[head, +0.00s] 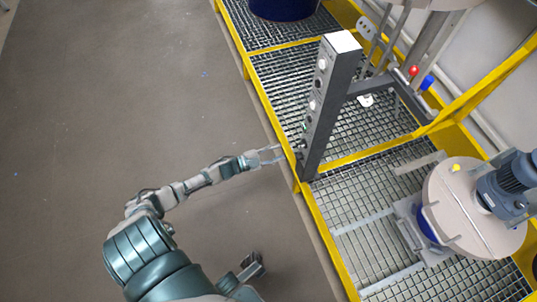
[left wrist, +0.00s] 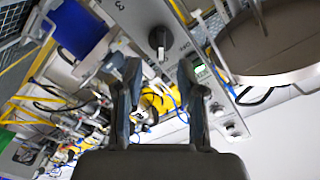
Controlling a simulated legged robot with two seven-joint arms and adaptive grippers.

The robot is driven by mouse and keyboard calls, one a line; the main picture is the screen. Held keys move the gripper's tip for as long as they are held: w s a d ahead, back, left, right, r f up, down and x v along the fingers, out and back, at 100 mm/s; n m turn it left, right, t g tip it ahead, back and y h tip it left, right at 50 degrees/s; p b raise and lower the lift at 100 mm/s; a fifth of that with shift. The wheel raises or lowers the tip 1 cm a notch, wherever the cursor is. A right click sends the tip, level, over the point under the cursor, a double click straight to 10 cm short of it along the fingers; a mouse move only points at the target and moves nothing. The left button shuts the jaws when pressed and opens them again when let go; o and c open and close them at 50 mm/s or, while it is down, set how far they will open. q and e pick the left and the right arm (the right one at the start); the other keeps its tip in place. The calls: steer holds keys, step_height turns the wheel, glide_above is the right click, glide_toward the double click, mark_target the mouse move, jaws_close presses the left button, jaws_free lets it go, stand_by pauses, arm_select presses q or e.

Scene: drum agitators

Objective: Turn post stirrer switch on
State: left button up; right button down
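The post (head: 328,95) is a tall grey control box with a pale top, standing at the yellow platform edge. Several switches and buttons run down its narrow face. My left gripper (head: 274,155) is just left of its lower part. In the left wrist view, my left gripper (left wrist: 158,68) has its fingers apart with nothing held between them. A black rotary switch (left wrist: 158,38) on the grey panel shows just beyond the fingertips, roughly centred between them; contact cannot be told. A small green display (left wrist: 201,71) sits by the right finger. A dark grey part (head: 250,268), perhaps my right gripper, shows low in the head view.
Yellow-framed grating (head: 375,250) lies behind and around the post. A round drum lid with a blue motor (head: 508,185) stands at right. Red (head: 413,70) and blue (head: 427,82) knobs are behind the post. The brown floor (head: 110,100) at left is clear.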

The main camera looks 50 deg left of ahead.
arm_select(q)
steer(key=v, duration=0.4)
steer(key=shift+s+a, duration=0.1)
stand_by(0.3)
